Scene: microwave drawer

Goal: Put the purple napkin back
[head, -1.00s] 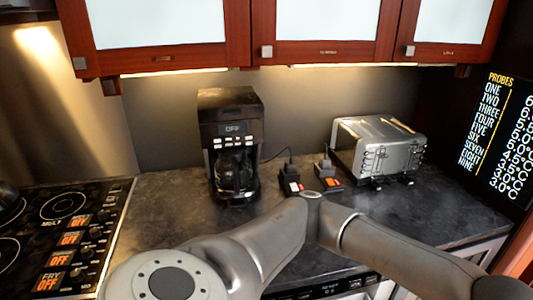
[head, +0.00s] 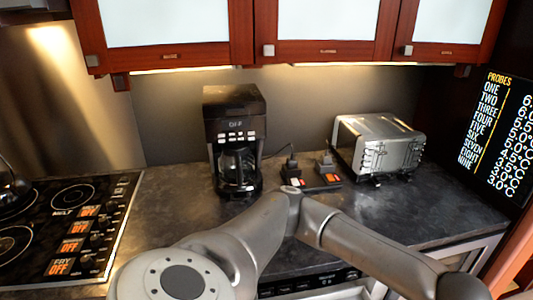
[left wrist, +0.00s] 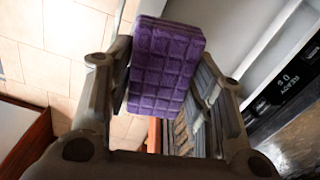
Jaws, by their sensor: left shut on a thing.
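The purple napkin (left wrist: 168,65) shows in the left wrist view as a thick folded block with a grid pattern. My left gripper (left wrist: 165,80) is shut on it, one finger on each side, and the napkin sticks out past the fingertips. Behind the napkin's lower edge is a brown wooden edge (left wrist: 154,135) with grey ribbed shapes beside it; I cannot tell exactly what they are. In the head view only my arm shows, low across the counter front; the left gripper and napkin are hidden there. My right gripper is in neither view.
A coffee maker (head: 235,140), a small plugged-in outlet block (head: 312,182) and a toaster (head: 375,146) stand on the dark counter (head: 180,205). A cooktop (head: 65,230) is at left. A black appliance panel (left wrist: 285,85) is at right in the wrist view, tiled floor (left wrist: 50,45) at left.

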